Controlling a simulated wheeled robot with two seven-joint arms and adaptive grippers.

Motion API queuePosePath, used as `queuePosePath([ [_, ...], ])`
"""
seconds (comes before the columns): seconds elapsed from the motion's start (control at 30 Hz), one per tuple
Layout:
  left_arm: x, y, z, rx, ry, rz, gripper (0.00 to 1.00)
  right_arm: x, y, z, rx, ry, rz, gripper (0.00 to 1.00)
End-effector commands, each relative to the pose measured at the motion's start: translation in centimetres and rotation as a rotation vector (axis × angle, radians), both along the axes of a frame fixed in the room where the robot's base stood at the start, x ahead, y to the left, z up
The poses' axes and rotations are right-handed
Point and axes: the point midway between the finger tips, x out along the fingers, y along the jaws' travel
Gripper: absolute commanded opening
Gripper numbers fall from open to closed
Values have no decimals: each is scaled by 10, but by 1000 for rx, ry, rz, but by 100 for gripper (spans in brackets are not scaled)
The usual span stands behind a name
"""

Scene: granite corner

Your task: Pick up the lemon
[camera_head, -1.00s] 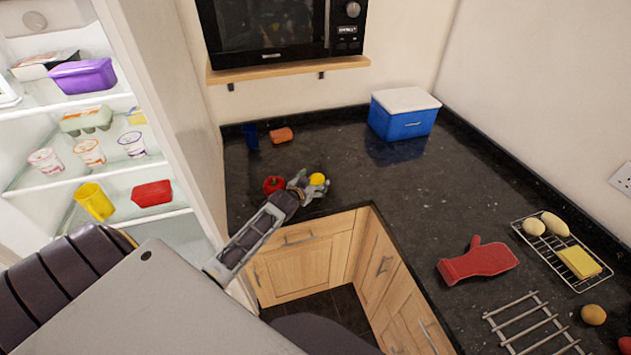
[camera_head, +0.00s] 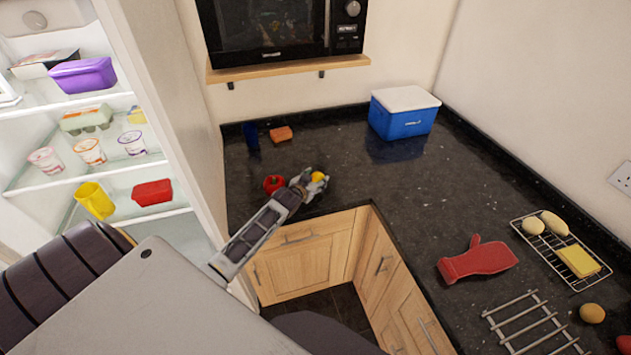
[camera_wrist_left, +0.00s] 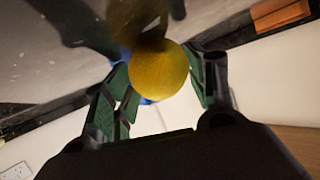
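The yellow lemon (camera_head: 318,176) is at the tip of my left gripper (camera_head: 311,178), near the front edge of the dark counter, just right of a red pepper (camera_head: 273,184). In the left wrist view the lemon (camera_wrist_left: 158,72) sits between the two green-padded fingers (camera_wrist_left: 163,84), which are closed in against its sides. A dark shadow or reflection lies on the counter beside it. I cannot tell whether the lemon is clear of the counter. Part of the lemon is hidden by the gripper in the head view. My right gripper is not in view.
An orange block (camera_head: 281,134) and a dark blue cup (camera_head: 251,136) stand behind. A blue cooler box (camera_head: 402,117) is at the back corner. A red mitt (camera_head: 477,261) and wire racks (camera_head: 535,325) lie right. The middle of the counter is clear. An open fridge (camera_head: 170,225) stands left.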

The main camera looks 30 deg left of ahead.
Motion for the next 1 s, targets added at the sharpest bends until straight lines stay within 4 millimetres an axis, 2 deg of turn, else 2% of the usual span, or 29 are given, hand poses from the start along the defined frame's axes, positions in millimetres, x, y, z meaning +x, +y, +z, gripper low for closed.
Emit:
queuePosePath([
  [0.03, 0, 0, 0, 0, 0, 0, 45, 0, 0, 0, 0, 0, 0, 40],
  [0.2, 0, 0, 0, 0, -1, 0, 26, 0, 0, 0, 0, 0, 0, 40],
  [0.63, 0, 0, 8, 0, -2, 0, 26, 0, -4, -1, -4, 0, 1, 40],
  [0.87, 0, 0, 29, 1, -4, -1, 26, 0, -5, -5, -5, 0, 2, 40],
  [1.0, 0, 1, 49, 2, -4, 0, 26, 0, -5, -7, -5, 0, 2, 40],
])
